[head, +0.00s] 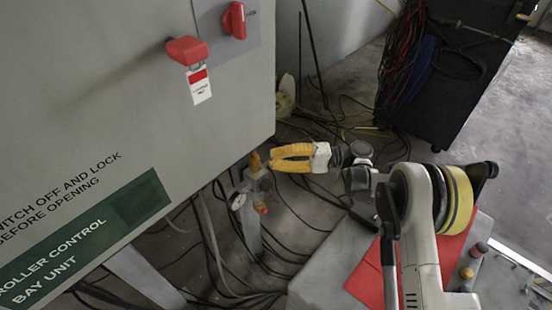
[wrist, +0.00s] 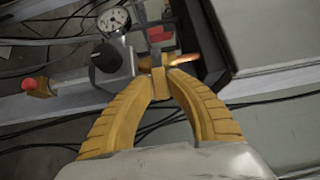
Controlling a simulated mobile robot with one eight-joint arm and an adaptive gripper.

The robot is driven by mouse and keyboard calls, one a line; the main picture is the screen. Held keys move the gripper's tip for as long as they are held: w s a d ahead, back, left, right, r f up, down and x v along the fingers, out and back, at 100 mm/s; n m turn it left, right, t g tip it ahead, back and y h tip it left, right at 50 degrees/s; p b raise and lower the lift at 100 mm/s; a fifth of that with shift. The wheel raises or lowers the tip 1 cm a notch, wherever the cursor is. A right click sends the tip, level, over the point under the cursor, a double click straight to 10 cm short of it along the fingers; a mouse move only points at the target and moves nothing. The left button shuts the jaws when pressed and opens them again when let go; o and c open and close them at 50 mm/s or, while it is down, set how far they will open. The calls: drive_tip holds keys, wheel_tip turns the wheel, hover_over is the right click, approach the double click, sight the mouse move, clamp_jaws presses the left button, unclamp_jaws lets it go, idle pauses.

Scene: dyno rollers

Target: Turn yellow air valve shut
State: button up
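The yellow air valve handle (head: 255,161) shows orange-yellow beside the lower right corner of the grey cabinet. In the wrist view its handle (wrist: 184,59) lies crosswise just beyond my fingertips. My gripper (head: 273,160) has yellow fingers and points left at the valve, level with it. In the wrist view the fingers of my gripper (wrist: 167,76) bow inward and their tips lie close together at the handle. I cannot tell whether the tips grip the handle, touch it or stop just short.
A pressure gauge (wrist: 114,20) and a dark round knob (wrist: 106,58) sit left of the handle. A red-tipped fitting (head: 261,208) is below the valve. The cabinet (head: 120,90) stands close on the left. Cables (head: 285,220) cover the floor.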

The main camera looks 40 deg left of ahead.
drive_tip(key=o, duration=0.3)
drive_tip(key=v, duration=1.2)
drive_tip(key=shift+a, duration=0.1)
